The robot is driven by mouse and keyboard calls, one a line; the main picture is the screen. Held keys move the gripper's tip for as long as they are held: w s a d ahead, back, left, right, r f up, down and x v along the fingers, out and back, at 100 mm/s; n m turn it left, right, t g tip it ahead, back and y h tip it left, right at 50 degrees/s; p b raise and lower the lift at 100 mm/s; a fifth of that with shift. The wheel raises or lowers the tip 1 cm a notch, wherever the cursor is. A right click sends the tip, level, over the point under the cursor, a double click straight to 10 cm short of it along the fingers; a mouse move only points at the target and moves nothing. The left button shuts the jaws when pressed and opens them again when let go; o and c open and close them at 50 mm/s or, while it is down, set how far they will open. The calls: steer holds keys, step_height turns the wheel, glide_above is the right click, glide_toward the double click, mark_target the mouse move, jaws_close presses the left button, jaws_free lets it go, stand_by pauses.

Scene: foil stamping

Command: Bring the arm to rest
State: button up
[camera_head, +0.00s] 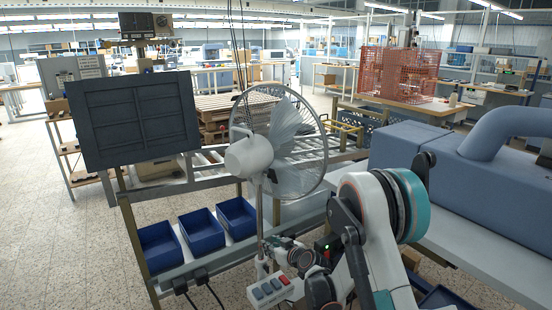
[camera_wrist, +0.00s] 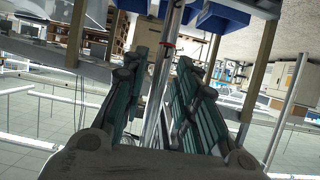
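My gripper (camera_wrist: 163,65) is open in the wrist view, with a teal-padded finger on each side. A grey upright pole (camera_wrist: 160,95) with a red band shows in the gap between the fingers. I cannot tell whether it stands between them or beyond them; neither finger is clearly touching it. In the head view my arm (camera_head: 380,235) is folded at the lower right. The fingers are hard to make out there.
Blue bins (camera_head: 203,231) sit on the lower shelf of a roller rack (camera_head: 185,185) left of the fan. A dark panel (camera_head: 133,120) stands above the rack. A blue machine (camera_head: 475,165) on a bench is close on the right. Open floor (camera_head: 70,245) lies at left.

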steer(key=s+d+r+m+g+h, duration=0.1)
steer(key=s+d+r+h, duration=0.1)
steer(key=s+d+r, duration=0.55)
steer(key=s+d+r+m+g+h, duration=0.1)
steer(key=s+d+r+m, duration=0.15)
steer(key=s+r, duration=0.9)
steer(key=s+d+r+m+g+h, duration=0.1)
steer(key=s+d, duration=0.5)
steer(key=s, duration=0.6)
steer(key=s+d+r+m+g+h, duration=0.1)
steer(key=s+d+r+m+h, duration=0.1)
steer(key=s, duration=1)
steer(key=d+r+h, duration=0.1)
steer(key=d+r, duration=0.1)
steer(key=d, duration=0.1)
steer(key=shift+d, duration=0.35)
